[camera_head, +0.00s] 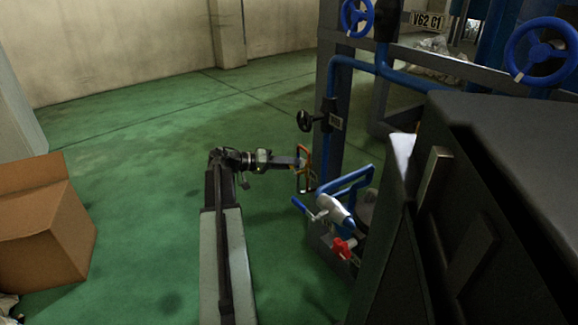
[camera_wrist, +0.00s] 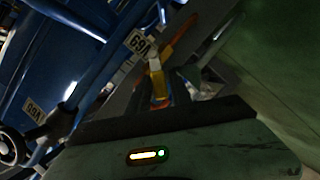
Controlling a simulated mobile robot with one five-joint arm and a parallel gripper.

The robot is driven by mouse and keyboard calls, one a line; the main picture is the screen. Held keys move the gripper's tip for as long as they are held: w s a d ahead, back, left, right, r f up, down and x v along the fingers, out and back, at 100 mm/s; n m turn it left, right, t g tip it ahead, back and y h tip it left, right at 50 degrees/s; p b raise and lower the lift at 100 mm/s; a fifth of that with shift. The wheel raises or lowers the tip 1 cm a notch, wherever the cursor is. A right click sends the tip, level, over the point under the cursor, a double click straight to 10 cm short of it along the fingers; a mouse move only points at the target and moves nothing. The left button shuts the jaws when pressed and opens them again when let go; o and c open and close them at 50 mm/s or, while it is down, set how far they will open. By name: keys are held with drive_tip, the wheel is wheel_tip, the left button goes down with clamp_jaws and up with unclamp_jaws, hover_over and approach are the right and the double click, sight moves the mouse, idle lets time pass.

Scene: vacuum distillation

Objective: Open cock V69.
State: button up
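My gripper (camera_head: 303,168) is at the end of my outstretched arm, beside the dark upright post, in the head view. In the wrist view, its dark body (camera_wrist: 150,140) fills the bottom. A white label reading V69 (camera_wrist: 138,42) hangs near the upper middle of the wrist view, turned nearly upside down. A yellow-orange piece (camera_wrist: 156,79) lies just below the label, in front of my gripper. I cannot tell whether it is the cock's handle or part of my fingers. The cock's body is dark and unclear. Whether my fingers touch it is hidden.
A black handwheel (camera_head: 305,121) sits above my gripper. Blue pipes (camera_head: 361,66) and a large dark cabinet (camera_head: 460,200) crowd the right.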

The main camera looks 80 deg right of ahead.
clamp_jaws()
drive_tip(key=shift+w+a, duration=0.1)
drive_tip(key=shift+a, duration=0.2)
drive_tip(key=shift+d, duration=0.15)
drive_tip(key=shift+r, duration=0.1)
drive_tip(key=m+p, duration=0.1)
drive_tip(key=s+r+m+t+p, duration=0.1)
drive_tip(key=p, duration=0.1)
drive_tip(key=shift+a+m+h, duration=0.4)
drive_tip(key=shift+s+a+r+m+t+h+p, duration=0.1)
drive_tip(key=shift+s+a+m+t+h+p, duration=0.15)
drive_tip(key=shift+m+t+p, duration=0.3)
drive_tip(key=shift+s+a+r+m+t+h+p, duration=0.1)
drive_tip(key=shift+s+a+m+t+h+p, duration=0.2)
drive_tip(key=shift+m, duration=0.35)
drive_tip(key=shift+s+a+m+t+h+p, duration=0.15)
drive_tip(key=shift+m+t+h, duration=0.2)
drive_tip(key=shift+m, duration=0.2)
drive_tip(key=shift+s+a+m+t+h+p, duration=0.1)
drive_tip(key=shift+m+t+h+p, duration=0.1)
drive_tip(key=shift+m+t, duration=0.3)
